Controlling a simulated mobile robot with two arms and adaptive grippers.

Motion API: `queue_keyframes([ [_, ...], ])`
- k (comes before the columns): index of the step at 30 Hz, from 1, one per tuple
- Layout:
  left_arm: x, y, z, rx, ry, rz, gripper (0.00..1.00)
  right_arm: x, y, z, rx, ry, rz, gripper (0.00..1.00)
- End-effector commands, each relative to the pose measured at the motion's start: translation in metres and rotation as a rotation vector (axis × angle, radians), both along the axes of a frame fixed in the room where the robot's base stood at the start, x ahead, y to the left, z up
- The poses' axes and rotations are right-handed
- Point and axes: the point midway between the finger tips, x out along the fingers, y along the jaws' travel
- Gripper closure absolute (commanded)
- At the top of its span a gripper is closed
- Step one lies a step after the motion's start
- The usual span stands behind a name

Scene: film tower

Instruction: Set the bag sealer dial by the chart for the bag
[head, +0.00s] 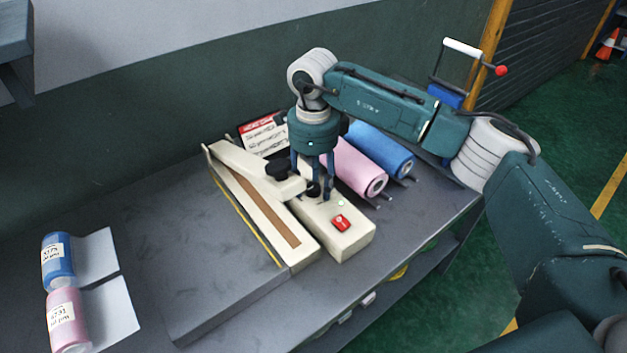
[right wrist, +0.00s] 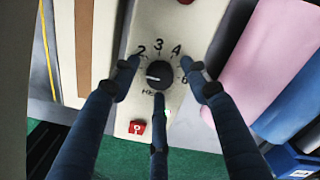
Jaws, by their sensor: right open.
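The cream bag sealer (head: 335,240) stands on the grey bench, with a long brown sealing strip and a black knob on its arm. Its black dial (right wrist: 159,74) shows in the right wrist view, amid the printed numbers 2, 3, 4 and what looks like 6; its white mark points left. The word below the dial is partly hidden by a finger. My right gripper (head: 315,190) is open, pointing down, its fingers spread around the dial; I cannot tell whether they touch it. The chart (head: 262,135), with a red header, stands behind the sealer, partly hidden by my arm and too small to read.
Pink (head: 358,170) and blue (head: 380,150) film rolls lie right of the sealer. A labelled blue roll (head: 58,262) and a labelled pink roll (head: 66,320) lie at the far left beside white sheets. A red switch (head: 340,222) sits on the sealer's front.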

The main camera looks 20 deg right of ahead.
Motion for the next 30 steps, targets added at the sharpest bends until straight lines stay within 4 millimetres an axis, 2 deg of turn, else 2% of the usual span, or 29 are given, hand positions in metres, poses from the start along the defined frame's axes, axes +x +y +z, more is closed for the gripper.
queue_keyframes([
  [4, -0.001, 0.0, 0.0, 0.0, 0.002, 0.0, 0.6, 0.0, 0.0, 0.0, 0.0, 0.0, 0.0, 0.54],
  [11, -0.003, 0.0, -0.001, 0.001, 0.006, 0.0, 0.6, 0.0, 0.0, 0.0, 0.0, 0.0, 0.0, 0.99],
  [20, -0.006, 0.0, -0.003, 0.001, 0.009, 0.0, 0.6, 0.0, 0.0, 0.0, 0.0, -0.001, -0.026, 0.99],
  [30, -0.006, 0.0, -0.013, 0.001, 0.009, 0.0, 0.6, 0.001, 0.0, -0.001, -0.001, -0.002, -0.226, 0.99],
])
